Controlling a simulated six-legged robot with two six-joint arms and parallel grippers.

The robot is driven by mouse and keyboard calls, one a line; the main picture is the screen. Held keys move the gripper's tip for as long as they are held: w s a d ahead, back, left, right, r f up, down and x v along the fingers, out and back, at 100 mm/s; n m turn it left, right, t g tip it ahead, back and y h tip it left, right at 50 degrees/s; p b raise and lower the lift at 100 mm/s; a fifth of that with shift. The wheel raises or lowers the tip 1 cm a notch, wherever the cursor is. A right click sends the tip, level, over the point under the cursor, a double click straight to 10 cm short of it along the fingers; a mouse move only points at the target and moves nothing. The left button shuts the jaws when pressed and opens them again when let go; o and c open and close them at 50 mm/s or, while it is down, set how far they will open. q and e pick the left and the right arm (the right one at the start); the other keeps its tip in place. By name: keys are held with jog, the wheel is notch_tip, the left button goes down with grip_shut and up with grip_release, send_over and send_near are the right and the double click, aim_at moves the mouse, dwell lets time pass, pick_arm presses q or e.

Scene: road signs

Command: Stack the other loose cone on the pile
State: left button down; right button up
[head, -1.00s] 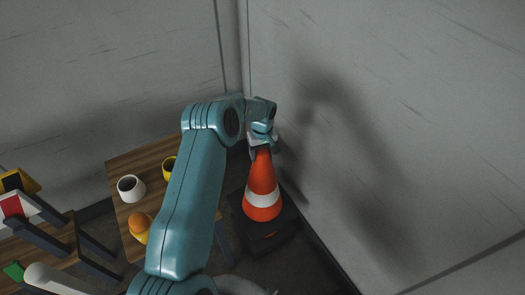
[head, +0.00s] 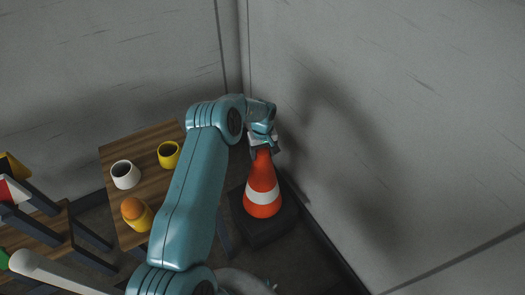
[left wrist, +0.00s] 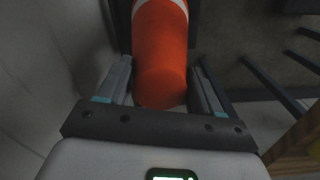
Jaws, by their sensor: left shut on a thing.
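An orange cone (head: 262,186) with a white band stands nearly upright near the wall corner, above a dark square base (head: 270,225). My left gripper (head: 262,150) is shut on the cone's top from above. In the left wrist view the cone (left wrist: 160,60) lies between the two fingers of my left gripper (left wrist: 161,88). I cannot tell whether the dark base belongs to this cone or whether it rests on something. No separate pile of cones can be made out. My right gripper is not in view.
A wooden table (head: 125,155) left of my arm holds a white mug (head: 125,175), a yellow mug (head: 169,155) and a yellow cup with an orange ball (head: 136,212). A second wooden surface (head: 35,240) is at the lower left. Grey walls stand close behind and right of the cone.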

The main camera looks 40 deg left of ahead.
pick_arm(q)
jog(key=shift+f+b, duration=2.25)
jog(key=shift+f, duration=1.05)
jog(key=shift+c, duration=0.5)
grip_release()
jog(key=shift+f, duration=0.1)
notch_tip(320, 180, up, 17)
jog(key=shift+f+p, duration=0.2)
jog(key=shift+p, duration=0.6)
